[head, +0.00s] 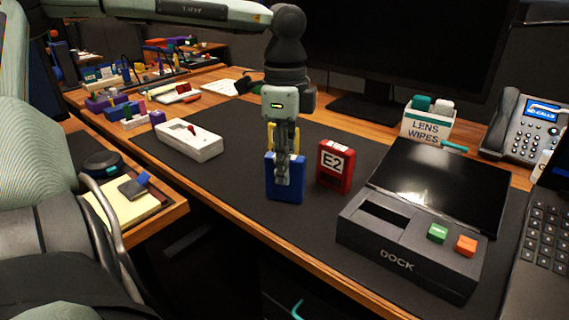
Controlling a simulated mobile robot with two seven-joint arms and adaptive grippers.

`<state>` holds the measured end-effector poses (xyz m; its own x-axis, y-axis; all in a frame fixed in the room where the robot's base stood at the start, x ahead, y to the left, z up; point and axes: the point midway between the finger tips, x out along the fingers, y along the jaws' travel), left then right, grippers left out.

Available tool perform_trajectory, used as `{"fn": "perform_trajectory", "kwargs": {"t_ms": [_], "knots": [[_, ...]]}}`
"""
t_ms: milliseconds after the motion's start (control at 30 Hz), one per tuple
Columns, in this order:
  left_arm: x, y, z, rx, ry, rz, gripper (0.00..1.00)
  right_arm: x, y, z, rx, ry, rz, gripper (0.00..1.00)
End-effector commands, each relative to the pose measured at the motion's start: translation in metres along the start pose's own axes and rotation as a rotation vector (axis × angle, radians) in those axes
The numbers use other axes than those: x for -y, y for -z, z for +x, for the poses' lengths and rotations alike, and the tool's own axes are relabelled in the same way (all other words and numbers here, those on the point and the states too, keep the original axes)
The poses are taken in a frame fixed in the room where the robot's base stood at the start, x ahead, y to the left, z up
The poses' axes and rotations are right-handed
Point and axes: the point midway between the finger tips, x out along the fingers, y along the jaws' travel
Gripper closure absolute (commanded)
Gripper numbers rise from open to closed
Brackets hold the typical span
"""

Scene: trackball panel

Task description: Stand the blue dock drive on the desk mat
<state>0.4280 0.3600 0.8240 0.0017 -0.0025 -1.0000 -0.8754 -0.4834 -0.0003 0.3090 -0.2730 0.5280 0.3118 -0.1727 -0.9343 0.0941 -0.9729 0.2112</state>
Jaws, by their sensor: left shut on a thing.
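The blue dock drive (285,189) is upright at the middle of the dark desk mat (235,207). My left gripper (283,172) comes down from above and is shut on its upper part, hiding some of its face. I cannot tell for sure whether the drive's bottom touches the mat. A red drive marked E2 (335,166) stands upright just to its right. My right gripper does not show.
The black dock (400,245), with an open slot and green and orange buttons, sits at the right. A white switch box (189,139) lies to the left. A lens wipes box (427,125), phone (526,124) and monitor stand (363,107) are behind. The mat's front edge is clear.

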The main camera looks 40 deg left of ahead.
Motion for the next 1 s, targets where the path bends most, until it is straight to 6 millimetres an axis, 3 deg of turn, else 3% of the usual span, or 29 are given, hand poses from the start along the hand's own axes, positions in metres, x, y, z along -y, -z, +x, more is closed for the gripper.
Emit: {"fn": "perform_trajectory", "kwargs": {"t_ms": [367,400,533,867,1000], "knots": [[0.000,0.000,0.002,0.000,0.001,0.000,1.00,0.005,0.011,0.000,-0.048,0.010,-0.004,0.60],[0.000,0.000,0.002,0.000,0.000,0.000,0.76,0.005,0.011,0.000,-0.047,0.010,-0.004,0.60],[0.000,0.000,0.002,0.000,0.000,0.000,0.60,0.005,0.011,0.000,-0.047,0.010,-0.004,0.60],[0.000,0.000,0.001,0.000,0.000,0.000,0.59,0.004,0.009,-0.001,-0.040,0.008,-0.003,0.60],[0.001,0.000,-0.004,0.000,0.002,0.000,0.59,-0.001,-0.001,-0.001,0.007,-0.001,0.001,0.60]]}}
